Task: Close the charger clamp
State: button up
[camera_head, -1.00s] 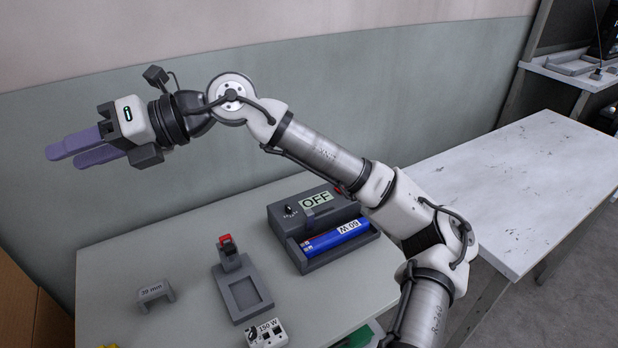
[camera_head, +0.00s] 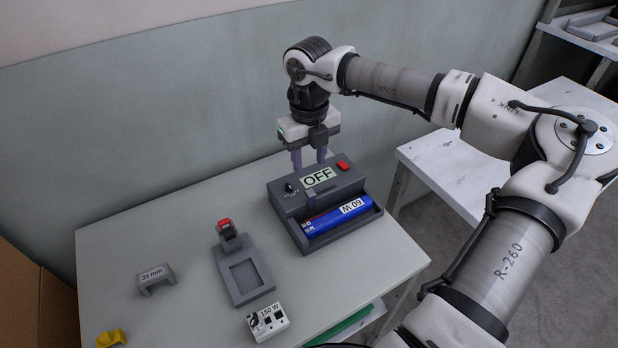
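The charger (camera_head: 285,207) is a dark grey box with an "OFF" display on its top, a black knob and a red button. A blue cylinder (camera_head: 335,219) with a "60 W" label lies in the tray at its front. A small dark upright piece (camera_head: 311,199) stands near the cylinder's left end; I cannot tell whether it is the clamp or how it is set. My gripper (camera_head: 309,160) points down at the charger's back edge, its two purple fingers apart with nothing between them. The fingertips are partly hidden behind the charger, so contact is unclear.
A grey fixture (camera_head: 242,270) with a red-topped block stands left of the charger. A "150 W" white block (camera_head: 268,321), a "39 mm" grey bracket (camera_head: 155,278) and a yellow piece (camera_head: 111,338) lie on the table (camera_head: 190,235). A wall rises behind; a white bench (camera_head: 445,165) stands right.

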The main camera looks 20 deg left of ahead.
aim_at(308, 190)
notch_tip(308, 190, down, 8)
jog(key=shift+a+r+p, duration=0.1)
jog(key=shift+p, duration=0.7)
jog(key=shift+c, duration=0.3)
grip_shut()
